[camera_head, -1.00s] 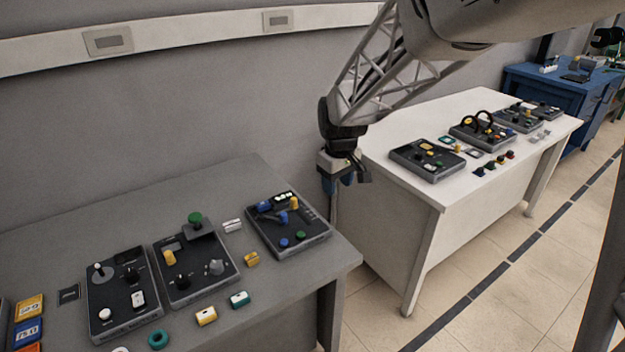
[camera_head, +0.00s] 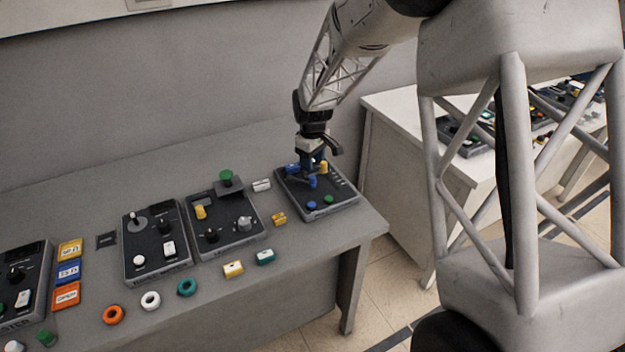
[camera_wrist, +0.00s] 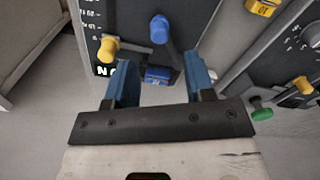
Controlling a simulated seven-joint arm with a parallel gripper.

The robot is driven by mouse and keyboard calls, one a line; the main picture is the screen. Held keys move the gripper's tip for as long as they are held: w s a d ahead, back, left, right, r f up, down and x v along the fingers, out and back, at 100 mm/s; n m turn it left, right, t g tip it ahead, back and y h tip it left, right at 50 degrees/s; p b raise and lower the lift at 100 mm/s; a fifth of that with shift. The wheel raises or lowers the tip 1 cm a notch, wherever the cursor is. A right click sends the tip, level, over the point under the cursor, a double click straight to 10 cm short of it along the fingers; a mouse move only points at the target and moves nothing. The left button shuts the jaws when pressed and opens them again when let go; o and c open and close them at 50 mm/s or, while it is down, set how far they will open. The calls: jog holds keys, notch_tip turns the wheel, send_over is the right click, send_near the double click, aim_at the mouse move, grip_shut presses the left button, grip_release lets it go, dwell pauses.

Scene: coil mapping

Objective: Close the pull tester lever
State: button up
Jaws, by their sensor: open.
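A dark control box (camera_head: 345,192) at the right end of the grey table carries a blue lever (camera_head: 312,181). In the wrist view the lever (camera_wrist: 168,42) has a rounded blue tip and slants over the panel. My gripper (camera_head: 313,168) is over the back part of this box. It is open, and its two blue fingers (camera_wrist: 158,70) show apart with nothing clamped. The lever's lower part and a blue block (camera_wrist: 158,76) appear between the fingers. Whether the fingers touch the lever cannot be told. The box's label is not readable.
A yellow knob (camera_wrist: 108,47) stands close to the left finger in the wrist view. A neighbouring box (camera_head: 225,222) has a green knob (camera_head: 226,177). Several loose blocks and rings lie along the table's front. A white table (camera_head: 385,125) stands at right.

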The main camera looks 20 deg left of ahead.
aim_at(312, 177)
jog(key=shift+f, duration=0.15)
jog(key=shift+f, duration=3.75)
grip_shut()
